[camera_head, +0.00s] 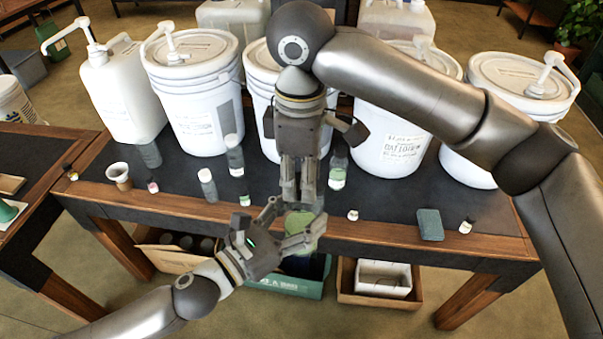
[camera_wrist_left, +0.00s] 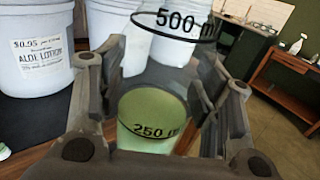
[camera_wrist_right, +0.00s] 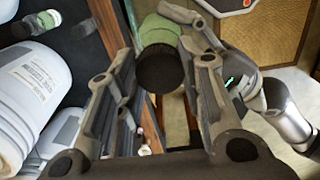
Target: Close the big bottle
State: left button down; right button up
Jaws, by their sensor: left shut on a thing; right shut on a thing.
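The big bottle is clear, with pale green liquid (camera_head: 304,226) inside, just off the table's front edge in the head view. In the left wrist view its green liquid (camera_wrist_left: 150,112) shows between my left fingers, with 250 and 500 ml marks. My left gripper (camera_head: 288,222) is shut on the bottle's body from the side. My right gripper (camera_head: 301,200) points down directly over the bottle. A dark cap (camera_wrist_right: 164,70) sits between its fingers, and it is shut on that cap. The cap lines up with the bottle; I cannot tell whether it is seated on the neck.
The dark table (camera_head: 100,190) holds large white pump buckets (camera_head: 190,95) at the back and several small bottles, a paper cup (camera_head: 119,174) and a green block (camera_head: 430,224) near the front. Boxes (camera_head: 375,283) stand below the front edge.

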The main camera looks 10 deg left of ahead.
jog(key=m, duration=1.5)
jog(key=o, duration=1.2)
notch_tip(320, 180, up, 12)
jog(key=shift+f, duration=0.1)
